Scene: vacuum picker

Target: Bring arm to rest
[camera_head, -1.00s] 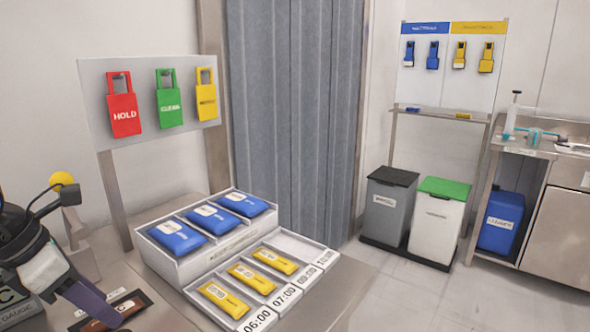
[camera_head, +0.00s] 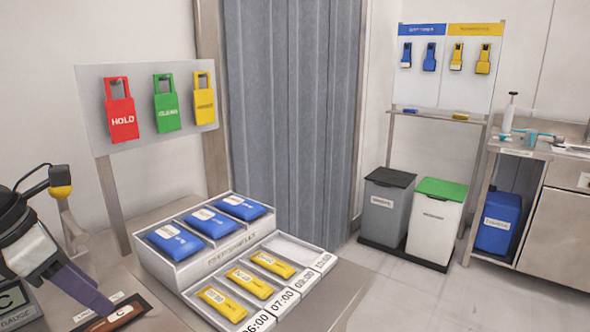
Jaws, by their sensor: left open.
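My left gripper (camera_head: 92,300) comes in at the lower left, with its dark purple-grey finger reaching down to the right. It is open, and only part of it shows. Its tip is over or beside a brown item (camera_head: 118,317) lying in a dark holder on the table; I cannot tell whether they touch. My right gripper is not in view.
A stepped tray (camera_head: 185,282) holds blue packs (camera_head: 175,243) above and yellow packs (camera_head: 223,302) below, right of my gripper. A board with red (camera_head: 121,112), green and yellow tags stands behind. Two bins (camera_head: 387,207) stand on the floor at right.

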